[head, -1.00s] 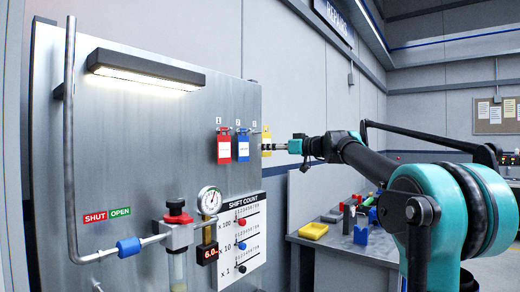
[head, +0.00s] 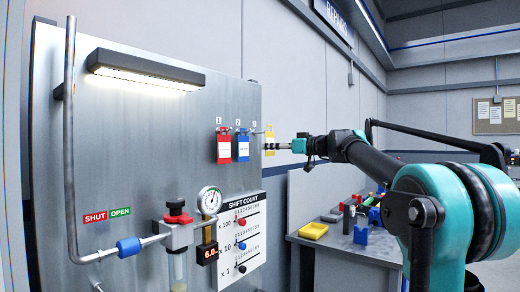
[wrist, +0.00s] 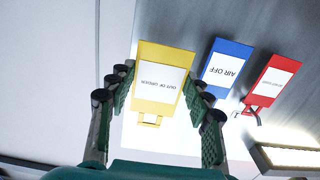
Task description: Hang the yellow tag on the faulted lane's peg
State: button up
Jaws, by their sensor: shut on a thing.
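The yellow tag (head: 269,138) is held by my gripper (head: 277,146) just off the right edge of the panel, by the third numbered peg (head: 256,131). In the wrist view the yellow tag (wrist: 163,60) reads "OUT OF ORDER" upside down, with its loop at the bottom, between my two fingers (wrist: 160,95). A red tag (head: 224,146) hangs under label 1 and a blue tag (head: 243,146) under label 2. In the wrist view the blue tag (wrist: 226,68) reads "AIR OFF"; the red tag (wrist: 271,80) is too small to read.
The metal panel (head: 140,150) carries a pressure gauge (head: 209,200), a display showing 6.0 (head: 207,255), a red-knobbed valve (head: 176,211), a shift count board (head: 255,215) and a lamp (head: 145,68). A bench (head: 350,250) with a yellow tray (head: 313,230) stands at right.

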jog(key=shift+s+d, duration=0.15)
jog(key=shift+d, duration=0.05)
jog(key=shift+s+d, duration=0.2)
jog(key=shift+d, duration=0.1)
jog(key=shift+s+d, duration=0.35)
jog(key=shift+d, duration=0.2)
jog(key=shift+s+d, duration=0.2)
jog(key=shift+d, duration=0.1)
jog(key=shift+d, duration=0.1)
